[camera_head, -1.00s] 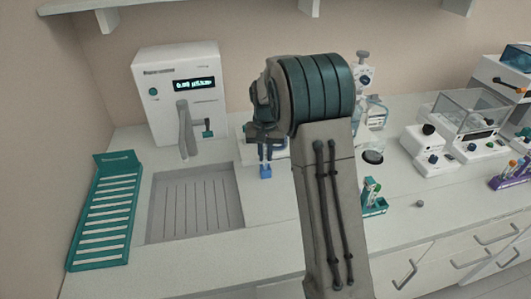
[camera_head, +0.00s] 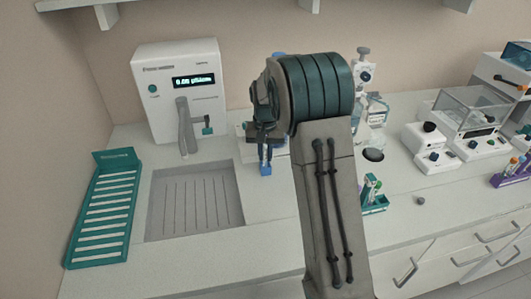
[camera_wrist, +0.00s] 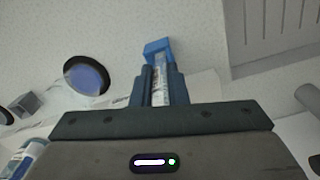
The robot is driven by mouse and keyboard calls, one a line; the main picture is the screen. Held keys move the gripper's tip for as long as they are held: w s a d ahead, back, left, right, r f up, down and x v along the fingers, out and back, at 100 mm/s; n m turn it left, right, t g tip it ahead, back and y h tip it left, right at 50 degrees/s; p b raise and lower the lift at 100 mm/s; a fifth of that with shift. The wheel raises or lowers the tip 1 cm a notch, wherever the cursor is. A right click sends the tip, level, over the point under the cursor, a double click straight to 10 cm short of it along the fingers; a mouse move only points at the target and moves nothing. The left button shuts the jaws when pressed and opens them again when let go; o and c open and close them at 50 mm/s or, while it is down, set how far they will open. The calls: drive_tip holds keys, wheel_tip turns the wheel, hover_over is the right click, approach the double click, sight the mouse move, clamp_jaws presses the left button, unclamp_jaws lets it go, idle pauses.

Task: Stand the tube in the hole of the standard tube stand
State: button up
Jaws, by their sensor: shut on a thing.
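My gripper (camera_head: 265,152) points down over the bench, right of the sink, partly hidden by my own arm. In the wrist view the fingers (camera_wrist: 160,90) are shut on a clear tube (camera_wrist: 160,88) with a pale label or markings. A bright blue, block-like piece (camera_wrist: 158,46) shows at the tube's far end, beyond the fingertips. It also shows below the fingers in the head view (camera_head: 265,168). I cannot tell whether it is a cap or a separate block. I cannot clearly pick out the standard tube stand or its hole.
A grey sink (camera_head: 195,200) and a green slotted rack (camera_head: 103,215) lie left, before a white dispenser (camera_head: 180,95). A small green rack with tubes (camera_head: 373,197) stands right of my arm. A dark-rimmed round opening (camera_wrist: 86,76) lies left of the fingers in the wrist view.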

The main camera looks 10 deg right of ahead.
drive_tip(key=shift+f+b, duration=0.35)
drive_tip(key=shift+f, duration=0.25)
idle(0.3)
drive_tip(key=o, duration=0.8)
drive_tip(key=shift+o, duration=0.2)
wheel_tip(320, 180, up, 14)
drive_tip(key=shift+f+b, duration=0.1)
drive_tip(key=shift+b, duration=0.35)
